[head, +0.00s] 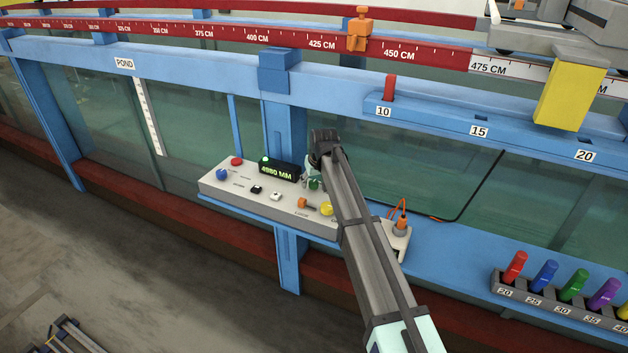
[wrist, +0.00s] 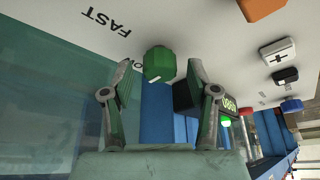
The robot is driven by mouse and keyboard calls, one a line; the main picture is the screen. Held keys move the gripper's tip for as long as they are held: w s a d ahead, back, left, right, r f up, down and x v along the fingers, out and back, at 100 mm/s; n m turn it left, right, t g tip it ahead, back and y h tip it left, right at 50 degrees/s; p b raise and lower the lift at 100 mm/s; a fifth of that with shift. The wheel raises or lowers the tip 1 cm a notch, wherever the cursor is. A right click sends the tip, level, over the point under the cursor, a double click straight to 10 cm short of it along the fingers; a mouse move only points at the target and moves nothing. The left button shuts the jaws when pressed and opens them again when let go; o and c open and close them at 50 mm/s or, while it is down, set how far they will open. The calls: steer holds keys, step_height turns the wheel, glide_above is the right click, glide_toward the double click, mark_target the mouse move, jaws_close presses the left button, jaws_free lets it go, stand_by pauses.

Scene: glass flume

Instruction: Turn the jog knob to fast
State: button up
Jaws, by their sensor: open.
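The green jog knob (wrist: 158,63) sits on the pale control panel (wrist: 210,25). In the wrist view it lies between the fingertips of my gripper (wrist: 159,80), with a gap on both sides. My gripper is open and holds nothing. The word FAST stands upside down to the upper left of the knob, and a second label beside it is partly hidden, ending in OW. I cannot tell clearly which way the knob points. In the head view the green knob (head: 315,184) shows beside my gripper (head: 314,168), partly covered by my arm, on the panel (head: 225,187).
The panel also carries a display (head: 279,170) reading 4980 MM, a red button (head: 236,161), a blue knob (head: 222,174), an orange knob (head: 302,203) and a yellow knob (head: 326,209). A rack (head: 555,308) of coloured pegs stands at right. Glass walls rise behind.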

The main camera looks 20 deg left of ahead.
jaws_close()
steer(key=shift+m, duration=0.3)
steer(key=m+h+b, duration=0.1)
steer(key=m, duration=0.1)
steer(key=shift+a+f+m+b, duration=0.1)
steer(key=shift+m+b, duration=0.25)
steer(key=shift+m, duration=0.05)
steer(key=m+h+b, duration=0.1)
steer(key=m, duration=0.1)
steer(key=m+t+h+b, duration=0.1)
steer(key=m, duration=0.2)
steer(key=shift+a, duration=0.15)
steer(key=m+h+b, duration=0.1)
steer(key=m, duration=0.2)
steer(key=m+h+b, duration=0.1)
steer(key=m, duration=0.1)
steer(key=shift+a+m+g, duration=0.1)
steer(key=shift+m+g, duration=0.2)
steer(key=shift+m, duration=0.1)
steer(key=shift+m+g+h+b, duration=0.65)
steer(key=shift+m+b, duration=0.2)
steer(key=shift+m, duration=0.95)
